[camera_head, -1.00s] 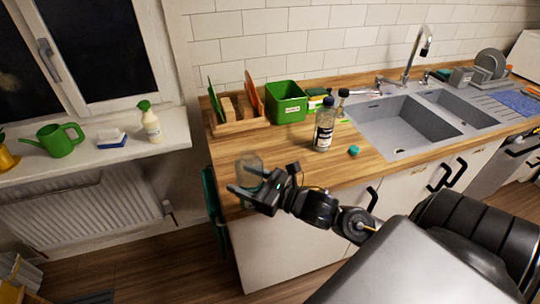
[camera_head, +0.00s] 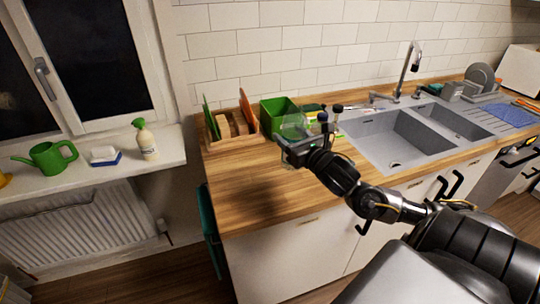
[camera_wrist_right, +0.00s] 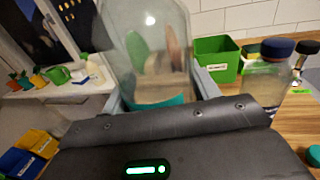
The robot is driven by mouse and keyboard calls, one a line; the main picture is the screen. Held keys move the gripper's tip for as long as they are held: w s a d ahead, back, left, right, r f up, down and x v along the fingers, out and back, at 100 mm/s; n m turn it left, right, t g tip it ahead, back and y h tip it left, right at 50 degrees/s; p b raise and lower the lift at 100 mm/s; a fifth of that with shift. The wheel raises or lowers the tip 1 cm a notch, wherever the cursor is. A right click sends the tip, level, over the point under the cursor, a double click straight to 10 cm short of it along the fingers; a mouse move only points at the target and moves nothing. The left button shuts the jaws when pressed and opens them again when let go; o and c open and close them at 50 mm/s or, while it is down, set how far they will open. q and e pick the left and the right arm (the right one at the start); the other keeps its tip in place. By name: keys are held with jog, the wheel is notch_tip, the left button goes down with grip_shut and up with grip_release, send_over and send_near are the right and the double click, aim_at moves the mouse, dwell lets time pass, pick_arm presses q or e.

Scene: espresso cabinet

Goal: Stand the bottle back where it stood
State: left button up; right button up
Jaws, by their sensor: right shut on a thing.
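My right gripper (camera_head: 288,146) is shut on a clear, see-through bottle (camera_head: 293,124). It holds the bottle upright, in front of the green bin as seen in the head view; I cannot tell whether its base touches the counter. The clear bottle also fills the upper middle of the right wrist view (camera_wrist_right: 145,45), between the fingers. A second bottle with a dark blue cap (camera_wrist_right: 277,48) stands on the counter to the right of it; in the head view my gripper mostly hides this one. My left gripper is not in view.
A green bin (camera_head: 275,112) and a wooden rack with boards (camera_head: 226,124) stand at the back of the wooden counter (camera_head: 245,185). A dark-capped slim bottle (camera_wrist_right: 307,48) is near the sink (camera_head: 400,135). The counter's front left is clear.

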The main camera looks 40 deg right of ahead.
jog(key=w+f+p, duration=0.1)
jog(key=w+f, duration=0.4)
jog(key=w+f+p, duration=0.2)
jog(key=w+f, duration=0.3)
jog(key=f, duration=0.1)
jog(key=shift+w+d+f, duration=0.1)
jog(key=shift+w+d, duration=0.05)
jog(key=shift+d, duration=0.05)
jog(key=shift+f, duration=0.1)
jog(key=o, duration=1.3)
jog(key=shift+f, duration=0.1)
